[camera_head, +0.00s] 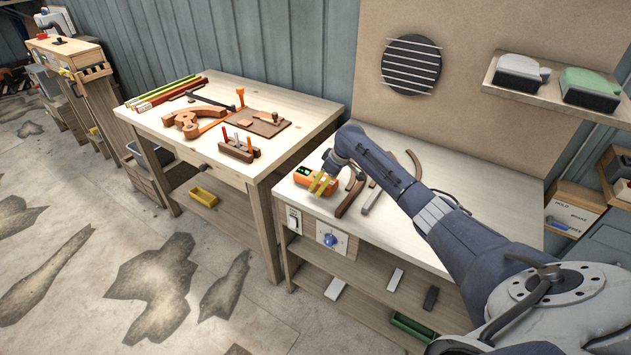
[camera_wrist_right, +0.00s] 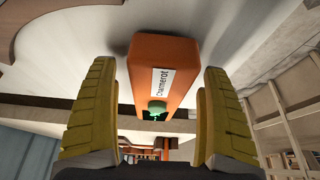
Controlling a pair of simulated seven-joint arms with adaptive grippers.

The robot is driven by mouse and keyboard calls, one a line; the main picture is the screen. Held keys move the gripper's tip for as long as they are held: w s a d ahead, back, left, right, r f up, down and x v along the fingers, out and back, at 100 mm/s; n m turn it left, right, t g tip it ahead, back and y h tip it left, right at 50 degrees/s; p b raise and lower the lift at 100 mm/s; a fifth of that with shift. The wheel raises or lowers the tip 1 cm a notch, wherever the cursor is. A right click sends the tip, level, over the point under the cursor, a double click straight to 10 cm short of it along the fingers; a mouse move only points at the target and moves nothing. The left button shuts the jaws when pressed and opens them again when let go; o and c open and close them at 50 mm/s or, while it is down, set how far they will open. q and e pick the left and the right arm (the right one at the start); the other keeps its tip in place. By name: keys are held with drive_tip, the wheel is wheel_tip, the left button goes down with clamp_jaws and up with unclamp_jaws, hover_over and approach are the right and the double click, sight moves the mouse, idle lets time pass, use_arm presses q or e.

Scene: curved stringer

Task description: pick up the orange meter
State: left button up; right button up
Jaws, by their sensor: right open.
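The orange meter (camera_head: 316,180) lies on the right-hand workbench (camera_head: 420,240), near its left front corner. In the right wrist view the meter (camera_wrist_right: 163,70) is an orange box with a white label and a green knob. My right gripper (camera_head: 322,184) is at the meter, its yellow fingers partly over it in the head view. In the wrist view the right gripper (camera_wrist_right: 160,115) is open, with one finger on each side of the meter and visible gaps between. My left gripper is not in view.
Curved brown strips (camera_head: 350,195) lie just right of the meter. A separate wooden table (camera_head: 290,110) with tools and a clamp stands to the left. A shelf (camera_head: 550,90) hangs at the upper right. A blue knob (camera_head: 330,240) is on the bench front.

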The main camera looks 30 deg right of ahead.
drive_tip(key=shift+c, duration=0.2)
drive_tip(key=c, duration=1.2)
drive_tip(key=shift+r, duration=0.1)
drive_tip(key=shift+c, duration=0.2)
